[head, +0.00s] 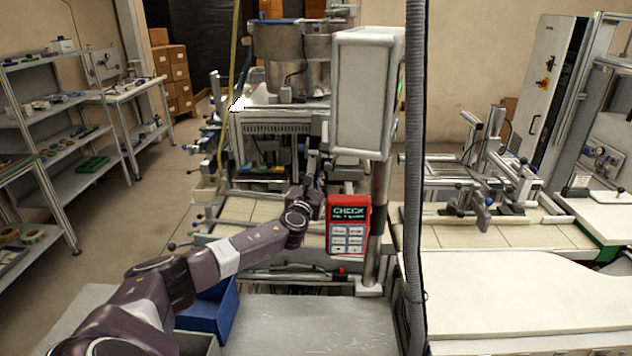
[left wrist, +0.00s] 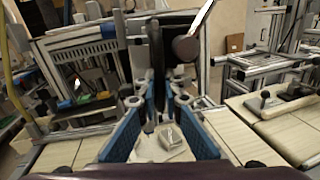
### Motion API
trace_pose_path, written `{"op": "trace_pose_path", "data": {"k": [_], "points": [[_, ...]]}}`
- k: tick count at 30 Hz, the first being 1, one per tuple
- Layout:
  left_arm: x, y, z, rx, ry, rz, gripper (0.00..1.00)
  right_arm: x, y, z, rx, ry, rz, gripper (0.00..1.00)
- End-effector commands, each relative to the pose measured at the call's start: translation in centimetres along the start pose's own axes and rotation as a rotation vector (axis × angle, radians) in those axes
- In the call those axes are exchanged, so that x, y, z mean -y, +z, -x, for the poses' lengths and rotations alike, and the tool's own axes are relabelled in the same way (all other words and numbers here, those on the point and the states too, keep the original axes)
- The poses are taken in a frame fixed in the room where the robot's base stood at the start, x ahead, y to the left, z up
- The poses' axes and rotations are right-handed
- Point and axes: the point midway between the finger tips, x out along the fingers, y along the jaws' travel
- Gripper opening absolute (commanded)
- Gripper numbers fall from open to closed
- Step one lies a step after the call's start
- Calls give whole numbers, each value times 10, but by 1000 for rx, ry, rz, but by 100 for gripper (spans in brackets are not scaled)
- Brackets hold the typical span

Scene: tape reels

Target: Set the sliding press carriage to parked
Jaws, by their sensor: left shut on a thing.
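My left gripper (head: 316,168) reaches forward to the machine at the middle of the head view. In the left wrist view, the blue-padded fingers of this gripper (left wrist: 158,100) are closed around a dark upright part (left wrist: 157,60), which looks like the handle of the sliding press carriage. A dark round knob (left wrist: 186,47) on a light rod is just right of it. The carriage body and the end of its slide are mostly hidden behind the gripper and the red panel, so I cannot tell its position along the track. My right gripper is not in view.
A red handheld panel (head: 348,224) reading CHECK hangs close right of my left gripper. A grey post and white box (head: 362,92) stand behind it. A blue bin (head: 209,312) lies below my arm. Shelves with reels (head: 60,120) stand at the left.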

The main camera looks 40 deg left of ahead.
Motion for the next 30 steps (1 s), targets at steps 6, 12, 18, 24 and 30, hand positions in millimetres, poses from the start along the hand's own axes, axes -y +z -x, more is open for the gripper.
{"op": "trace_pose_path", "data": {"k": [6, 12, 18, 24, 30], "points": [[-11, -2, -42, 9, 10, 6, 0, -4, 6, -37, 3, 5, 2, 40], [-16, -2, -70, 8, 9, 4, 0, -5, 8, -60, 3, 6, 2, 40], [-18, 1, -81, 5, 4, 3, 0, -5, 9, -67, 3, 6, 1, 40], [-18, 2, -82, 4, 3, 3, 0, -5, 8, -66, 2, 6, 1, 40], [-18, 2, -82, 4, 3, 3, 15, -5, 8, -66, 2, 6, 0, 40]]}}
